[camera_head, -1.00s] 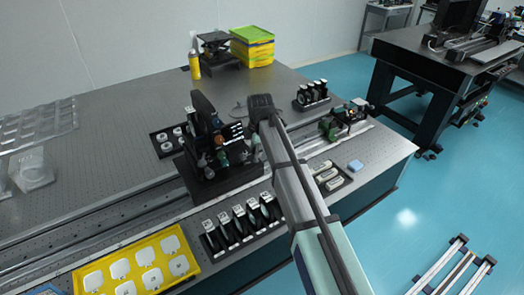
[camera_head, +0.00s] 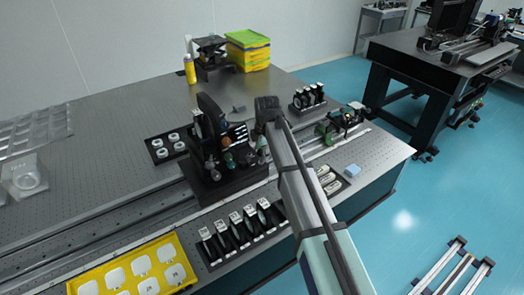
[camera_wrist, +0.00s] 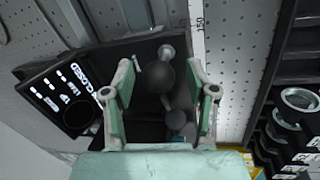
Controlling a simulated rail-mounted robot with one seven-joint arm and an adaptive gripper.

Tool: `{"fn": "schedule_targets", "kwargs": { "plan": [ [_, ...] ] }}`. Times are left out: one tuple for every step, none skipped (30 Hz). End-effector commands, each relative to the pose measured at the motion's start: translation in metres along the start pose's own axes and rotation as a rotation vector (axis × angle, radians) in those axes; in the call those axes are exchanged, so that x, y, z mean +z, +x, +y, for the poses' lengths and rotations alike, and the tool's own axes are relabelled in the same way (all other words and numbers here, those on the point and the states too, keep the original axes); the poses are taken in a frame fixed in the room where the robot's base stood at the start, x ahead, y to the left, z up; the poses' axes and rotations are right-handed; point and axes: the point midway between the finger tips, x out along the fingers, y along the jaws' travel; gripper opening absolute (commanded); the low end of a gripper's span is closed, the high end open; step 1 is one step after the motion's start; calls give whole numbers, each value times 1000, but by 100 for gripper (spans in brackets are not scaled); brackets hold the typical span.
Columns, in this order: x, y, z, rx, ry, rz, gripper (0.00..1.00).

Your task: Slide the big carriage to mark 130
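The big carriage (camera_head: 228,184) is a dark base on the long rail, carrying an upright black plate and several optical parts with knobs. In the wrist view its dark base (camera_wrist: 112,58) shows with a round dark knob (camera_wrist: 160,77) between my gripper's two green fingers (camera_wrist: 160,108). The fingers are apart, with visible gaps beside the knob; whether one touches a part lower down is unclear. A white scale (camera_wrist: 199,40) beside the carriage shows the number 150 near the top. In the head view my arm hides the fingertips.
The rail (camera_head: 115,222) runs along the table. A smaller green-and-black carriage (camera_head: 338,124) stands to the right. In front are a row of black holders (camera_head: 240,232) and a yellow tray (camera_head: 112,262). White round parts in a dark tray (camera_head: 155,150) lie behind.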

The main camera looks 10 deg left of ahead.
Motion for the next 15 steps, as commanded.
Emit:
{"fn": "schedule_targets", "kwargs": {
  "plan": [
    [0,0,0,1,0,0,59],
    [0,0,0,1,0,0,59],
    [0,-1,1,2,0,0,59],
    [0,-1,1,2,0,1,59],
    [0,-1,1,2,0,1,59],
    [0,-1,1,3,0,1,59],
    [0,-1,1,3,0,1,59],
    [0,-2,1,3,0,1,59],
    [0,-3,1,4,0,1,59],
    [0,-5,2,4,0,1,59],
    [0,-7,2,5,0,1,59],
    [0,-11,2,5,0,1,59],
    [0,-15,2,5,0,1,59],
    [0,-18,2,5,0,1,59],
    [0,-24,2,5,0,0,59]
  ]
}}
